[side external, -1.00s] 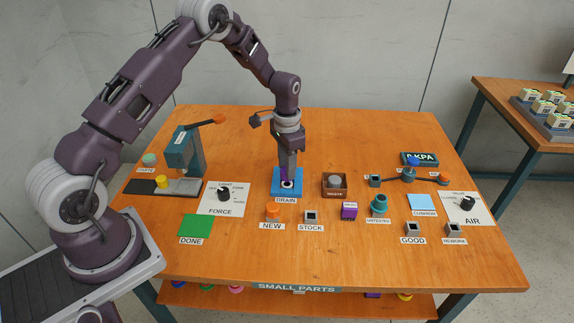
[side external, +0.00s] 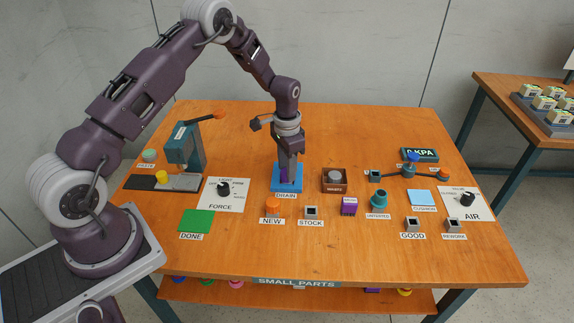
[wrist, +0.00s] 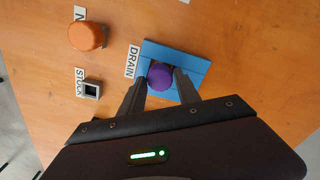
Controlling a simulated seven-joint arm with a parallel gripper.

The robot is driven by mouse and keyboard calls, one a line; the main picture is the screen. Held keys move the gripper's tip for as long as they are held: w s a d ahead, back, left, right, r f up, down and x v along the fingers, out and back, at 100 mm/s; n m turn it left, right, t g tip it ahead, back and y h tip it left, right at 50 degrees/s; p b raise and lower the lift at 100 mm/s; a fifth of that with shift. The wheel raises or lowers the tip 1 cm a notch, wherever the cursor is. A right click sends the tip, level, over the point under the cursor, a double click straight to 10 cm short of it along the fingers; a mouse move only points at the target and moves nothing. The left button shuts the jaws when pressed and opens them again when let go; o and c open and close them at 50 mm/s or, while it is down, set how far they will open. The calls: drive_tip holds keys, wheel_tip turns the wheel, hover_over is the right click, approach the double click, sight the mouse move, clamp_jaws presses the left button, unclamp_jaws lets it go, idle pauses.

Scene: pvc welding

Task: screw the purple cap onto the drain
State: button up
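The purple cap (wrist: 160,76) sits between my gripper's fingertips in the wrist view, over the blue drain base (wrist: 196,67). My gripper (wrist: 160,80) has one finger close against each side of the cap and looks shut on it. In the side view my gripper (side external: 287,182) points straight down at the blue drain base (side external: 276,188), behind the DRAIN label. There the fingers hide most of the cap and the drain's opening. I cannot tell how far the cap is seated on the drain.
An orange cap (side external: 273,211) and a grey square stock part (side external: 311,212) stand in front of the drain. A brown waste box (side external: 334,187) is to its right. The force dial panel (side external: 222,195) and a teal press (side external: 184,150) are to its left.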

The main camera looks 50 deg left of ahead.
drive_tip(key=o, duration=0.3)
wheel_tip(320, 180, up, 7)
drive_tip(key=shift+r, duration=0.1)
idle(0.7)
